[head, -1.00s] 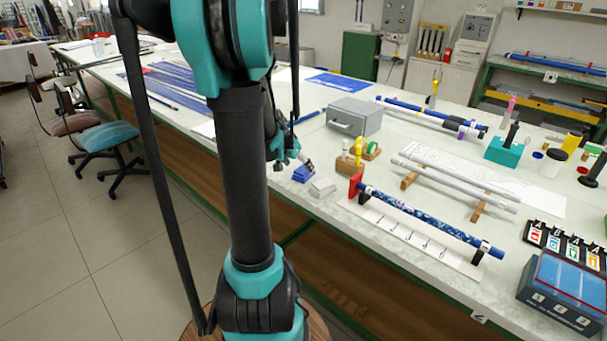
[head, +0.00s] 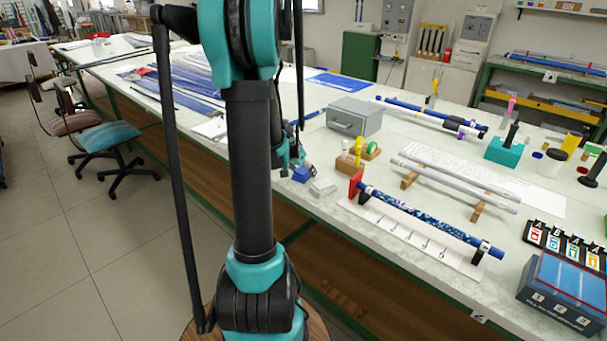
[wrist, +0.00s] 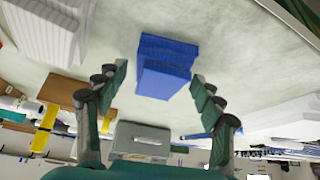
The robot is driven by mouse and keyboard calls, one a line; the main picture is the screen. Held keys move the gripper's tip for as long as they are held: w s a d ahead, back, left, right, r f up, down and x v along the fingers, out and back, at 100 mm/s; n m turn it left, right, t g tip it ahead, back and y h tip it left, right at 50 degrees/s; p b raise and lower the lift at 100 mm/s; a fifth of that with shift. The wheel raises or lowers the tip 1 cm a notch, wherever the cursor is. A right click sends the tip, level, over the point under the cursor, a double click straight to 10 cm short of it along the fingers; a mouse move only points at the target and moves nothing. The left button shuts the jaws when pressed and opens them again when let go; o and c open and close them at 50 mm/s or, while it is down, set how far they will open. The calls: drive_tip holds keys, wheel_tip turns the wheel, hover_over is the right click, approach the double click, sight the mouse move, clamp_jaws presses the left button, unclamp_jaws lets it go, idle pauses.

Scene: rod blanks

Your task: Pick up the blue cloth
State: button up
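The blue cloth (head: 301,175) is a small folded stack lying on the bench near its front edge, and it looks undisturbed. In the wrist view the blue cloth (wrist: 166,68) sits between the two spread fingers, apart from both as far as I can see. My gripper (wrist: 158,78) is open and empty. In the head view my gripper (head: 290,160) is just left of and close to the cloth, partly hidden behind my own arm. I cannot tell its exact height above the bench.
A pale folded stack (head: 323,188) lies just right of the cloth. A grey drawer box (head: 354,118) stands behind, with a yellow item (head: 357,152) nearby. A blue patterned rod (head: 420,217) rests on a white stand to the right.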

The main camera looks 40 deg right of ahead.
sight(302, 170)
drive_tip(key=c, duration=0.9)
drive_tip(key=shift+r, duration=0.1)
wheel_tip(302, 170, up, 20)
drive_tip(key=shift+f, duration=0.1)
drive_tip(key=shift+c, duration=0.2)
